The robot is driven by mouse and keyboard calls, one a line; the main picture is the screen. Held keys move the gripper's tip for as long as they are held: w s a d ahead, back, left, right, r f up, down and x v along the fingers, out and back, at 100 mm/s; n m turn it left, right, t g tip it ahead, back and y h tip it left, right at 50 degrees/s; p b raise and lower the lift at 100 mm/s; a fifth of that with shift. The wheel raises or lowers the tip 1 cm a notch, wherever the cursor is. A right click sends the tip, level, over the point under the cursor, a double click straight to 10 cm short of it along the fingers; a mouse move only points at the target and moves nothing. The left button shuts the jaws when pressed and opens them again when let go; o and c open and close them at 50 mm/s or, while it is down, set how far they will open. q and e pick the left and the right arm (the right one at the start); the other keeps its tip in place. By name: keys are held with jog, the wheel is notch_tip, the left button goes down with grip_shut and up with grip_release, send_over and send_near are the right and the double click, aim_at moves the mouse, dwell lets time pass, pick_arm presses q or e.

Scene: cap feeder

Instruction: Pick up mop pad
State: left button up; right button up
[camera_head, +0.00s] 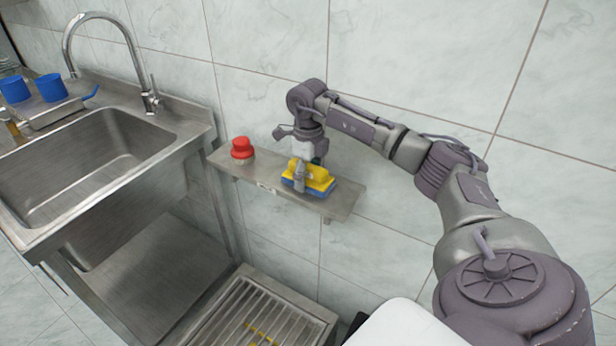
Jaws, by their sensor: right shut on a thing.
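The mop pad (318,178), a yellow block with a blue layer underneath, is on the small metal wall shelf (272,183), near its right end. My right gripper (301,178) points down over it and is shut on its yellow part, with a grey finger showing on the near side. The pad appears to be at shelf height; I cannot tell whether it touches the shelf. The far finger is mostly hidden. My left gripper is not in view.
A red-topped item (242,148) stands on the shelf's left part. A metal sink (85,165) with a tall faucet (150,95) is at left, with blue cups (50,87) behind it. A slatted metal grate (262,318) is below. The tiled wall stands close behind the shelf.

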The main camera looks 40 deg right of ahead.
aim_at(308, 165)
jog(key=shift+r, duration=0.15)
jog(key=shift+c, duration=0.4)
notch_tip(308, 165, up, 4)
jog(key=shift+r+b, duration=0.1)
jog(key=shift+b, duration=0.2)
jog(key=s+a+r+b, duration=0.1)
jog(key=s+a+r, duration=0.3)
jog(key=s, duration=0.6)
notch_tip(308, 165, up, 3)
jog(key=shift+s+a+f, duration=0.2)
jog(key=shift+s, duration=0.2)
